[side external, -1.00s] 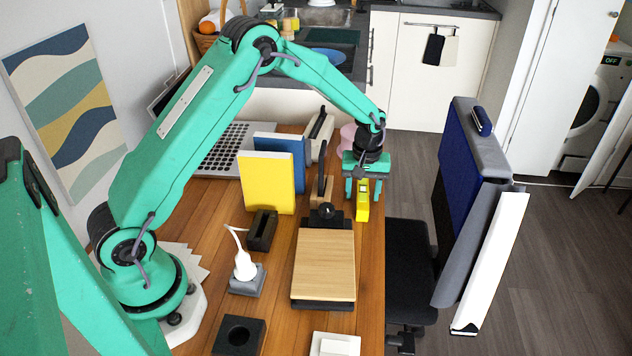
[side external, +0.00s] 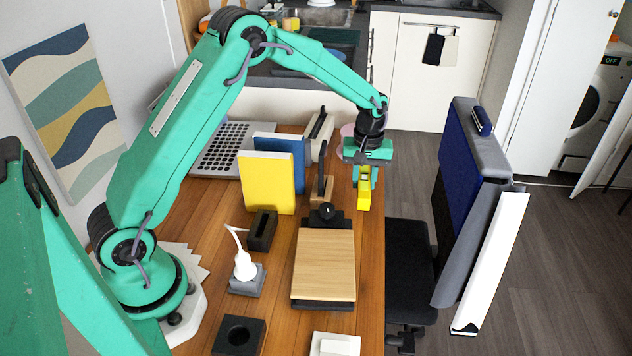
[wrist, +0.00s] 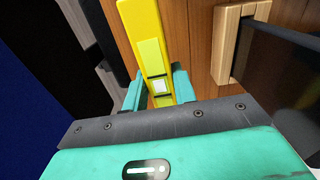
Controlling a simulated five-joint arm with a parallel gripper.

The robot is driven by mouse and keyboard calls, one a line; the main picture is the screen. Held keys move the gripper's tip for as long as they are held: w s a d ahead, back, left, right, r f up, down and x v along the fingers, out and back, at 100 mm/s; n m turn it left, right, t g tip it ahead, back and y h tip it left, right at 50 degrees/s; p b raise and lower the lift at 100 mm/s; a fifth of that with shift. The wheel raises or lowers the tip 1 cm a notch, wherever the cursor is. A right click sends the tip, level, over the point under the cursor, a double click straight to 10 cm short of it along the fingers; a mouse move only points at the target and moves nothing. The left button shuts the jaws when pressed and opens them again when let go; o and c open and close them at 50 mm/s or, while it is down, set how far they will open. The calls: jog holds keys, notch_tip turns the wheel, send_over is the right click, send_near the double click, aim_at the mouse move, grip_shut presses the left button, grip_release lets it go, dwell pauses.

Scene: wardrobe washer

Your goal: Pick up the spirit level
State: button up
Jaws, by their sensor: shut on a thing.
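The spirit level (side external: 364,194) is a yellow bar near the right edge of the wooden table, beyond the wooden board. My gripper (side external: 366,178) is above its far part, with the teal fingers closed on its sides. In the wrist view the level (wrist: 143,25) runs up from between the two fingers of my gripper (wrist: 158,90), and a pale vial window shows near them. The gripper hides the level's far end in the side view. I cannot tell whether the level is clear of the tabletop.
A dark upright item on a wooden base (side external: 322,192) stands just left of the level. The wooden board (side external: 324,265) lies nearer the camera. Yellow (side external: 266,183) and blue (side external: 290,150) books stand further left. A black chair (side external: 405,265) is beyond the table's right edge.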

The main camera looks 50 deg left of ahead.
jog(key=s+d+r, duration=0.5)
jog(key=d+r, duration=0.2)
jog(key=d, duration=0.3)
jog(key=shift+s+r, duration=0.15)
jog(key=shift+s, duration=0.25)
